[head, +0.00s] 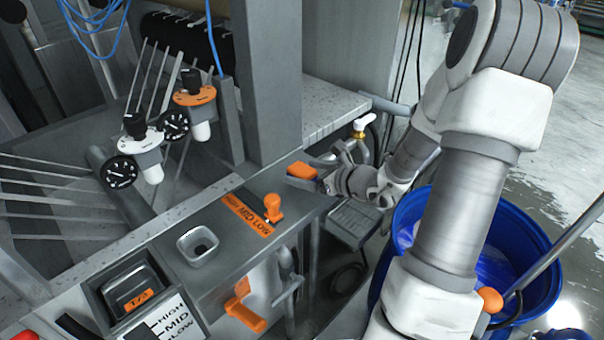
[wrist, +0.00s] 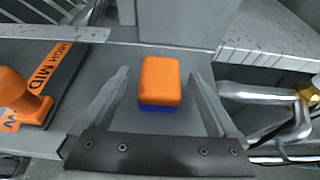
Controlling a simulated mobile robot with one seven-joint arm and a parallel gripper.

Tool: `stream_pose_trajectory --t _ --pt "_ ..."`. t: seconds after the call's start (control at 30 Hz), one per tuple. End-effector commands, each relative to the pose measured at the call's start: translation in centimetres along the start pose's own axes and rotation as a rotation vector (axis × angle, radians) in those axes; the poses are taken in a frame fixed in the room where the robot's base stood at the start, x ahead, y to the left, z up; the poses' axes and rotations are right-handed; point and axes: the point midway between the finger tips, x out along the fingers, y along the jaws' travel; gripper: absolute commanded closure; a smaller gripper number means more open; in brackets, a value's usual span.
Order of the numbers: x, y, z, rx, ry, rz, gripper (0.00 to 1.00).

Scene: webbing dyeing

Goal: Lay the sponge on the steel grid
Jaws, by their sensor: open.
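The sponge (wrist: 160,80), an orange block with a blue underside, lies on the grey metal ledge (wrist: 90,82). In the head view the sponge (head: 301,170) is at the ledge's right end, by my gripper (head: 312,172). In the wrist view my gripper (wrist: 160,74) is open, with one finger on each side of the sponge and a visible gap on both sides. A grey slatted grid (head: 355,223), apparently the steel grid, is below and right of the ledge in the head view, partly under my arm.
An orange knob (head: 272,207) stands on the ledge left of the sponge. A tap with a white handle (head: 362,127) is behind my wrist. A blue barrel (head: 535,272) stands at right. A square metal cup (head: 198,246) is farther left.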

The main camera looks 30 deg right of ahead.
Motion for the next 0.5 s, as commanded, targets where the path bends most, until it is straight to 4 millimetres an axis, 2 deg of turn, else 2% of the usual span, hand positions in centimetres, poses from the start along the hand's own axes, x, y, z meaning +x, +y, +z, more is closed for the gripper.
stream_pose_trajectory --t 0.13,0.37,0.5 --pt "1.43 -0.01 0.03 0.000 -0.001 0.001 0.05" --pt "1.55 -0.05 0.05 -0.001 -0.001 -0.001 0.05" --pt "1.54 -0.05 0.05 -0.001 -0.001 -0.001 0.28"
